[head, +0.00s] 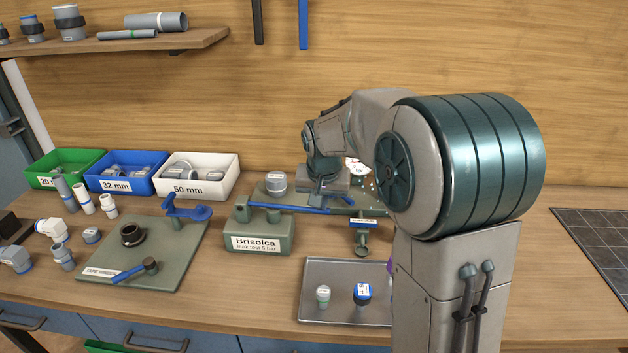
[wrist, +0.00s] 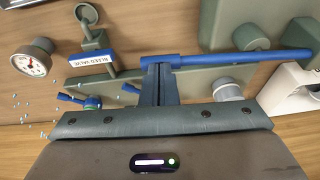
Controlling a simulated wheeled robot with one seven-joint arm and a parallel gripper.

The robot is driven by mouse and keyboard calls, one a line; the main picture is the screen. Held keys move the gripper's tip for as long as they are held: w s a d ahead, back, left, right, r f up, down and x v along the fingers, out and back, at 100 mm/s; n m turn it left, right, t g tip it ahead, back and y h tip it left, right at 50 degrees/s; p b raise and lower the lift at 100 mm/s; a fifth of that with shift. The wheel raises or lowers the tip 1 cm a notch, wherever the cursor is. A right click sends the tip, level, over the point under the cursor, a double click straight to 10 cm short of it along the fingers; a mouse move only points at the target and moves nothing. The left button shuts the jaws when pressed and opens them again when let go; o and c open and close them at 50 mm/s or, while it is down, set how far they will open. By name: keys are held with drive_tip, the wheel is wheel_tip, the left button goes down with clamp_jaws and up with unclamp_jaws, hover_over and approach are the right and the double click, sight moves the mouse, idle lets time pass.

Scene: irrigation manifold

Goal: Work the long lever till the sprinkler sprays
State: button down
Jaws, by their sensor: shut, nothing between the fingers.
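The long blue lever (head: 288,208) runs nearly level above the green pump box labelled Brisolca (head: 256,235). It also crosses the wrist view (wrist: 235,57). My gripper (head: 319,198) is shut and empty, by the lever's right end in the head view. In the wrist view its fingertips (wrist: 159,64) are at the lever's left end; I cannot tell whether they touch it. The sprinkler (wrist: 92,102), with small blue arms, is partly hidden behind my gripper in the wrist view. Light blue drops (wrist: 30,115) are scattered left of it. The pressure gauge (wrist: 31,60) has a white face and red needle.
The bleed valve's blue label (wrist: 93,57) is close to the lever. A grey tray (head: 312,310) with fittings lies in front. The bench to the right is mostly clear.

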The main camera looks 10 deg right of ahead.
drive_tip(key=shift+s+d+f, duration=0.15)
drive_tip(key=shift+s+f, duration=0.1)
drive_tip(key=shift+f, duration=0.2)
drive_tip(key=w+d+p+v, duration=0.1)
drive_tip(key=d+p+v, duration=0.1)
drive_tip(key=v, duration=1.2)
drive_tip(key=shift+w+r, duration=0.25)
drive_tip(key=shift+r, duration=0.2)
drive_tip(key=shift+a+r, duration=0.1)
